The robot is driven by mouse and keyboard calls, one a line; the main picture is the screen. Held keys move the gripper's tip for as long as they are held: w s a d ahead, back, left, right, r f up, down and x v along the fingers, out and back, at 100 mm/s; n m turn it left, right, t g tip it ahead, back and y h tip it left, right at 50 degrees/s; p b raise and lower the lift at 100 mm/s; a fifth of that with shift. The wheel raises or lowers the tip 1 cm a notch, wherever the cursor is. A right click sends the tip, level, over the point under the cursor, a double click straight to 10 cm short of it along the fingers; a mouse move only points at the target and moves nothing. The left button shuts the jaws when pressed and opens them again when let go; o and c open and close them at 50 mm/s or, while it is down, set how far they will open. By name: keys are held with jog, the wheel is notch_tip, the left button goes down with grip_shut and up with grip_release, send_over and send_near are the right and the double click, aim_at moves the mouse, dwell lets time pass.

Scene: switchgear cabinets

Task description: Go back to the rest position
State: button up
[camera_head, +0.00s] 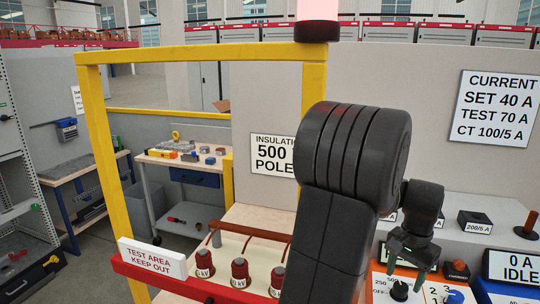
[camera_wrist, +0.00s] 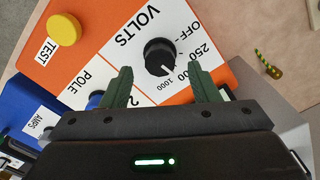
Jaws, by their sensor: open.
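My gripper (camera_head: 412,262) is at the lower right of the head view, over the orange tester panel. In the wrist view my gripper (camera_wrist: 163,88) shows two green fingers spread apart with nothing between them. Beyond the fingers is the orange tester (camera_wrist: 100,40) with a black VOLTS knob (camera_wrist: 160,56), a yellow TEST button (camera_wrist: 64,29) and a partly hidden blue POLE knob (camera_wrist: 95,100). The black knob also shows in the head view (camera_head: 398,290), just below the fingers. I cannot tell whether a finger touches it. My dark arm covers the middle of the head view.
A yellow frame (camera_head: 90,130) with a red bar (camera_head: 180,282) and a keep-out sign (camera_head: 152,258) stands at left. Several red insulators (camera_head: 240,272) stand behind the bar. A 200/5 A block (camera_head: 475,222) and a 0 A IDLE display (camera_head: 510,267) are at right.

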jog(key=shift+f, duration=1.45)
jog(key=shift+r, duration=0.1)
